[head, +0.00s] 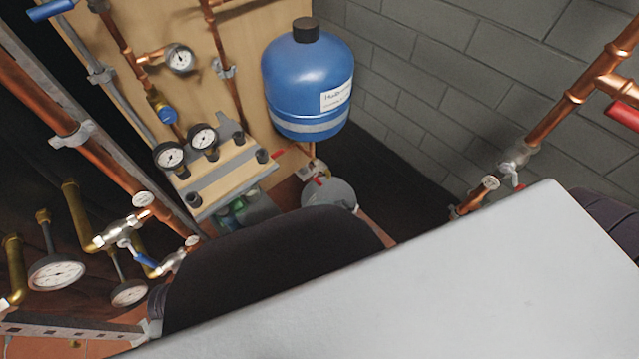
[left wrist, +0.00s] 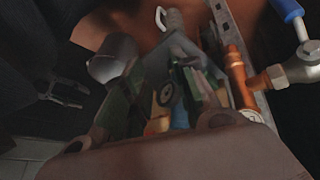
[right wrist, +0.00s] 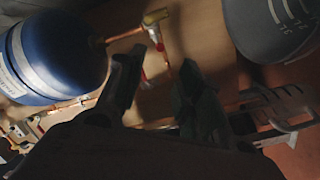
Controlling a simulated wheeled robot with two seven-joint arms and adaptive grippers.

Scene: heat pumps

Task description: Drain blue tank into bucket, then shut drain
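The blue tank (head: 307,80) hangs upright on the wooden panel in the head view. It also shows in the right wrist view (right wrist: 55,55). A brass drain valve (right wrist: 150,22) with a red handle is near the tank; its handle position is unclear. The grey bucket (right wrist: 268,28), with graduation marks, is at the upper right there. A grey round shape below the tank in the head view looks like the bucket (head: 335,196). My right gripper (right wrist: 158,85) has its dark fingers spread, with nothing clearly between them, near the valve.
A gauge manifold (head: 215,170) and copper pipes with valves (head: 140,240) stand at the left. More pipes (head: 560,110) run along the right wall. A large pale surface blocks the head view's lower right.

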